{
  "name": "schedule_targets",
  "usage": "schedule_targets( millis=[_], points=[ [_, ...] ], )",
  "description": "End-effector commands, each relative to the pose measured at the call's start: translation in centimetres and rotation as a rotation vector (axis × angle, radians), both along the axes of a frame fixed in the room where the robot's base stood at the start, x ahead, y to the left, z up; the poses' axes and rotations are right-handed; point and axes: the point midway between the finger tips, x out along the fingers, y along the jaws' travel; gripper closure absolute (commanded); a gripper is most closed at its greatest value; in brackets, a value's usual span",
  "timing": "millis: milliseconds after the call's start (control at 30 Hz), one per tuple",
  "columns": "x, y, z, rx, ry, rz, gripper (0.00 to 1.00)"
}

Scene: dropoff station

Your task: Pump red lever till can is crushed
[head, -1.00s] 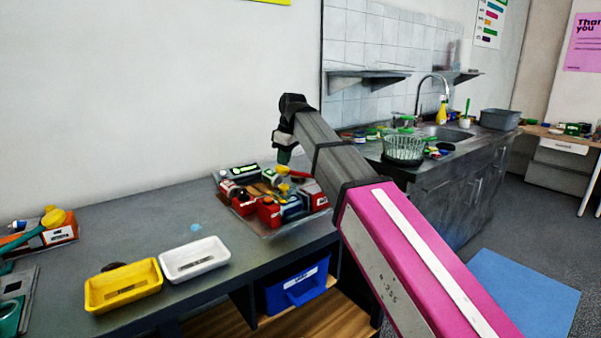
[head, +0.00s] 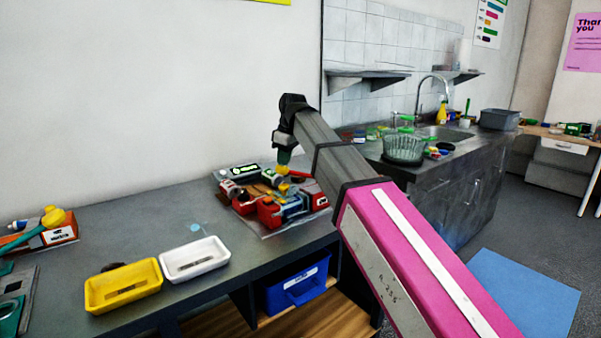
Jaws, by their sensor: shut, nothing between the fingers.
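The red lever (head: 299,174) shows as a short red bar on the board at the bench's right end. My gripper (head: 282,166) points down just left of the lever; it is shut and empty. Whether it touches the lever cannot be told. A crusher-like mechanism with red and blue parts (head: 290,208) sits in front of and below the lever. A red-and-white can-shaped item (head: 229,189) lies at the board's left side. Whether it is the task's can, and whether any can sits inside the mechanism, is too small to tell.
A white tray (head: 194,272) and a yellow tray (head: 124,306) sit on the bench at left, with clear bench top behind them. A blue bin (head: 298,298) is on the shelf below. A sink counter with a wire basket (head: 403,149) stands behind my arm at right.

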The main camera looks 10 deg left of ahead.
Motion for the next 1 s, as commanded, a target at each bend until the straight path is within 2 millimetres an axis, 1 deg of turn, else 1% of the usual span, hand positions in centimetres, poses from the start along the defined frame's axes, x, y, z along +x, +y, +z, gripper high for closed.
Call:
schedule_targets(
  millis=[167, 367, 700, 1000],
  points=[
    [0.0, 0.0, -0.6, 0.000, 0.000, 0.000, 1.00],
    [-0.1, 0.0, -0.9, 0.000, 0.000, 0.000, 1.00],
    [-0.6, 0.4, -3.1, -0.001, 0.000, 0.000, 1.00],
    [-0.6, 0.5, -3.2, 0.000, -0.001, 0.000, 1.00]
  ],
)
